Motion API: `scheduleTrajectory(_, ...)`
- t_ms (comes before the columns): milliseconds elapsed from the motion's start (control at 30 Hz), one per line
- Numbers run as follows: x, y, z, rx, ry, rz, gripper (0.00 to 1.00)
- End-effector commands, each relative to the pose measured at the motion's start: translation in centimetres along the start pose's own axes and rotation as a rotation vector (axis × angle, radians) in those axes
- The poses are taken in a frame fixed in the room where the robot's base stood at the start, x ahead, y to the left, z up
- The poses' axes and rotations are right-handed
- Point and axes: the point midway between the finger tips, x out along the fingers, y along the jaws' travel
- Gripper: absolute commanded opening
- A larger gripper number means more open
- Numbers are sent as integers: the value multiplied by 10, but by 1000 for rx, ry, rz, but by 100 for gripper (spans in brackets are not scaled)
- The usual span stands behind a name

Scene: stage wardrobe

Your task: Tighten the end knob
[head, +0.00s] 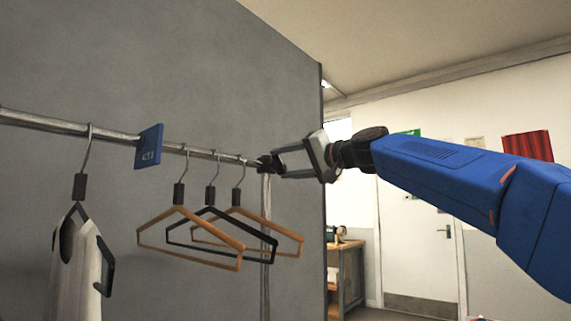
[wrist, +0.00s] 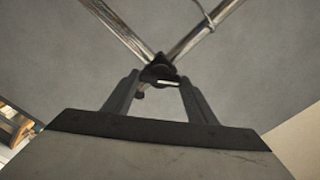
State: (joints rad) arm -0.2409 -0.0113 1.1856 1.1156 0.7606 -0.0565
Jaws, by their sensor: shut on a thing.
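The end knob (wrist: 158,74) is a small black piece at the end of the metal rail, with a pale mark on it in the wrist view. My gripper (wrist: 158,92) is shut on it, one finger on each side. The rail (head: 62,122) runs from the left edge to the knob, and a metal upright (head: 265,225) drops below that end.
A blue tag marked CTI (head: 149,147) sits on the rail. Several hangers hang below it, including a wooden one (head: 190,258) and one with a white garment (head: 80,265) at left. A grey wall (head: 200,70) stands behind. A door (head: 420,240) and workbench (head: 350,260) are farther right.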

Motion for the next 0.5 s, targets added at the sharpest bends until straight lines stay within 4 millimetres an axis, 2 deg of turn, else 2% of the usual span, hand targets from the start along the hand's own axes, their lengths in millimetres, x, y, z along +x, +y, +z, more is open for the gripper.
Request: scheduleTrajectory(500,0,2,0,454,0,1,29)
